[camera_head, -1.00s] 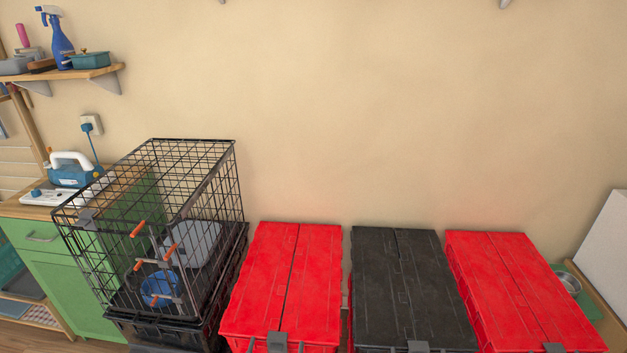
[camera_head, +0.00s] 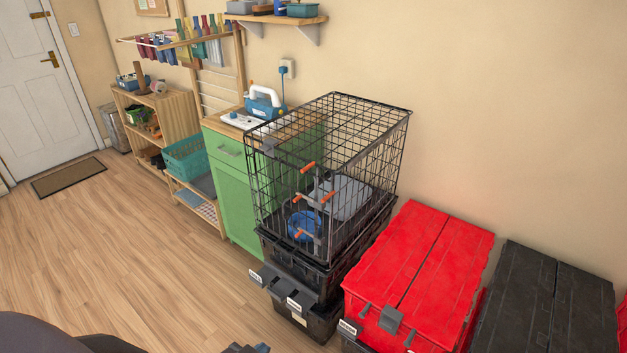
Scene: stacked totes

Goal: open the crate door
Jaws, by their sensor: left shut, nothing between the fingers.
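The black wire crate (camera_head: 376,128) stands on stacked black totes near the wall, right of the picture's middle. Its door (camera_head: 272,190) is on the front side and looks closed, flush with the frame. Orange-tipped latch handles (camera_head: 308,167) show on the door's right part. Inside the crate are a blue bowl (camera_head: 303,224) and a grey pad (camera_head: 342,198). My left gripper (camera_head: 247,348) just shows at the bottom edge, shut and empty, well below and apart from the crate. Most of it is cut off. My right gripper is out of view.
Black totes (camera_head: 323,322) support the crate. A red tote (camera_head: 432,262) and a black tote (camera_head: 545,300) stand to its right. A green cabinet (camera_head: 232,200) stands close to its left. The wooden floor (camera_head: 130,255) is open at left, towards a white door (camera_head: 38,85).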

